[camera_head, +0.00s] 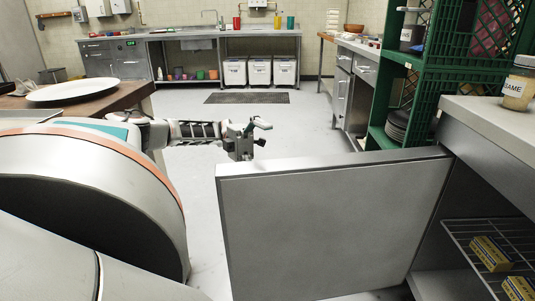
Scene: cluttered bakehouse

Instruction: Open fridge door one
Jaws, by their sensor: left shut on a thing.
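Fridge door one (335,230) is a grey metal panel standing wide open, swung out from the fridge under the counter on the right. Its top edge and the broad face toward me show. My left gripper (255,140) is just beyond the door's free left corner, above its top edge in the picture. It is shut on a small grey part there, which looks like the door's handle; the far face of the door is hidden. My right gripper is not in view.
Inside the open fridge, a wire shelf (462,241) holds yellow packets (491,253). A jar (519,84) stands on the counter (487,119) above. Green crates (409,60) are behind it. A table (133,92) with a white plate (72,90) stands left. The floor beyond the door is clear.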

